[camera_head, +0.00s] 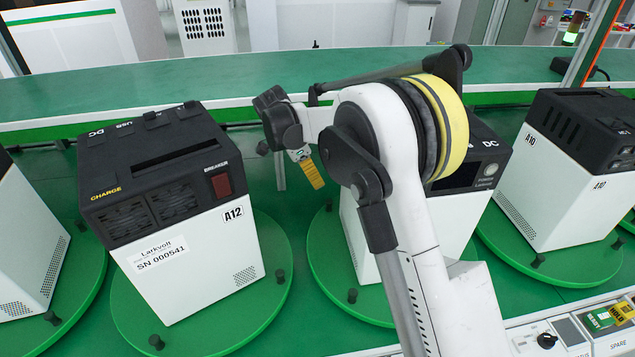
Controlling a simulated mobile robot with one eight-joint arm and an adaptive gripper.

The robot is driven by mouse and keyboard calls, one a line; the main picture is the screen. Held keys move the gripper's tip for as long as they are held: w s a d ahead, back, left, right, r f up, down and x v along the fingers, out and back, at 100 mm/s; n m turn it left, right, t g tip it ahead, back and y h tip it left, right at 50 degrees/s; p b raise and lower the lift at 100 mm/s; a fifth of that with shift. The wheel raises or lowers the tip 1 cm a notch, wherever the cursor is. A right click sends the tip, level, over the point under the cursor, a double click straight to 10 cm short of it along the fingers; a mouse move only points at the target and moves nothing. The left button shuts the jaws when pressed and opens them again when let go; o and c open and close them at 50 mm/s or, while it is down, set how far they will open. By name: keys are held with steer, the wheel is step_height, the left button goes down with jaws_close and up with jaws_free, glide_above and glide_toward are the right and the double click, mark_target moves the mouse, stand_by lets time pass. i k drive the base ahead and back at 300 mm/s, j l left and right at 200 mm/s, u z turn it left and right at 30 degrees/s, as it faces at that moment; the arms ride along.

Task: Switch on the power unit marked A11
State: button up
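A power unit (462,212) with a black top and white body stands in the middle on a green turntable (327,262). My arm covers most of its front, and its number label is hidden. Its upper right corner shows "DC" and a small round button or light. The neighbours read A12 (190,270) on the left and A10 (545,190) on the right; no A11 mark is readable. My gripper (305,168) appears to be at the dark end of my arm, left of the middle unit. A yellow ridged piece hangs there. Its fingers are not clear enough to judge.
A12 has a red rocker switch marked BREAKER (221,185). Another unit (35,250) is cut off at the left edge. Pegs stand on the turntables. A green bench (180,85) runs behind the units. A control panel (575,330) with a black knob lies at lower right.

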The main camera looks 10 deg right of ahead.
mark_target(491, 169)
steer(key=k+l, duration=0.1)
steer(key=k, duration=0.4)
steer(key=k+l, duration=0.1)
steer(key=k, duration=0.4)
